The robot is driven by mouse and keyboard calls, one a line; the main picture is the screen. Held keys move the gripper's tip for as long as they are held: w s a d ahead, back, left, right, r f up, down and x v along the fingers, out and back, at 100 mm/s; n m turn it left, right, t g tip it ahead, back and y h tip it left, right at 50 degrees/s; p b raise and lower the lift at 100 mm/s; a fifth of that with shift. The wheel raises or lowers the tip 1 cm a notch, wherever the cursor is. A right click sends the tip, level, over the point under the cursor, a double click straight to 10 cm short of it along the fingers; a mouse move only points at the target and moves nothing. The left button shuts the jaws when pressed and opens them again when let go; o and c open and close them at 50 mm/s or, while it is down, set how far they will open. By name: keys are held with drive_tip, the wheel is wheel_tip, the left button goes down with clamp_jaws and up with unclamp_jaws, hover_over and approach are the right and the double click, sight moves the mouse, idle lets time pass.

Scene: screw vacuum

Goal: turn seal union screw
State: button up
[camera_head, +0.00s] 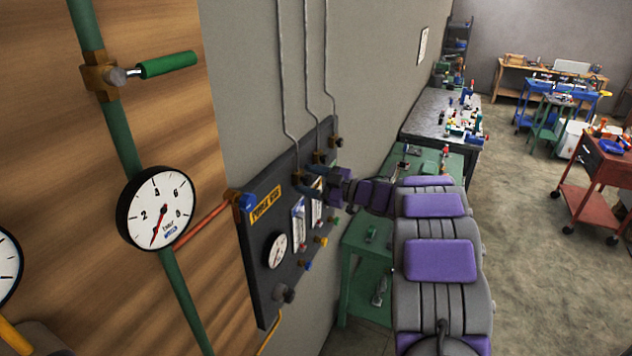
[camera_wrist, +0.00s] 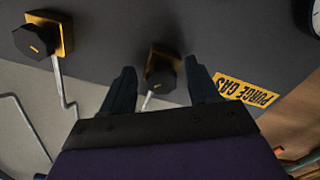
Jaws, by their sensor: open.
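A dark faceted union screw (camera_wrist: 160,74) with a brass-coloured base sits on the dark panel, beside the yellow PURGE GAS label (camera_wrist: 246,92). A pale pipe runs from it. My gripper (camera_wrist: 160,66) is open, with one dark finger on each side of this screw in the wrist view. Gaps show between screw and fingers, and I cannot tell how deep the fingers reach along it. In the head view my gripper (camera_head: 308,186) is at the panel's upper part and partly hides this screw. A second union screw (camera_wrist: 38,38) with its own pipe stands to the left.
The purge panel (camera_head: 262,285) carries a small gauge (camera_head: 277,251), flow tubes and coloured knobs below my gripper. Thin pipes (camera_head: 282,80) run up the wall. A green pipe with a round gauge (camera_head: 157,208) is at left. A green bench (camera_head: 360,243) stands beneath my arm.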

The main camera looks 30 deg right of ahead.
drive_tip(key=b+v, duration=0.2)
drive_tip(key=v, duration=1.5)
drive_tip(key=shift+d, duration=0.25)
drive_tip(key=shift+s+f, duration=0.1)
drive_tip(key=shift+f, duration=0.05)
drive_tip(key=w+d+r+m+t+h+b, duration=0.1)
drive_tip(key=w+r+m+t+h+b, duration=0.15)
drive_tip(key=w+m+h+b, duration=0.45)
drive_tip(key=s+a+f+m+g+h+b, duration=0.35)
drive_tip(key=s+a+f+g+h, duration=0.2)
drive_tip(key=s+f, duration=0.35)
drive_tip(key=s+a+f+m+g+h+b, duration=0.3)
drive_tip(key=s+a+f+m+g+h, duration=0.15)
drive_tip(key=s+a+f, duration=0.35)
drive_tip(key=s+a+f+g+y+b, duration=0.1)
drive_tip(key=s+a+f+g+y, duration=0.1)
drive_tip(key=s+a+f, duration=0.2)
drive_tip(key=s+a+f+n+g+y+b, duration=0.1)
drive_tip(key=s+a+f+g+y+b, duration=0.1)
drive_tip(key=s+a, duration=0.6)
drive_tip(key=s+a+f+g+y+b, duration=0.1)
drive_tip(key=s+a+f+g, duration=0.3)
drive_tip(key=s, duration=1)
wheel_tip(320, 180, down, 2)
drive_tip(key=shift+a+f+y, duration=0.15)
drive_tip(key=shift+a+y, duration=0.35)
drive_tip(key=shift+a, duration=0.45)
drive_tip(key=shift+g, duration=0.25)
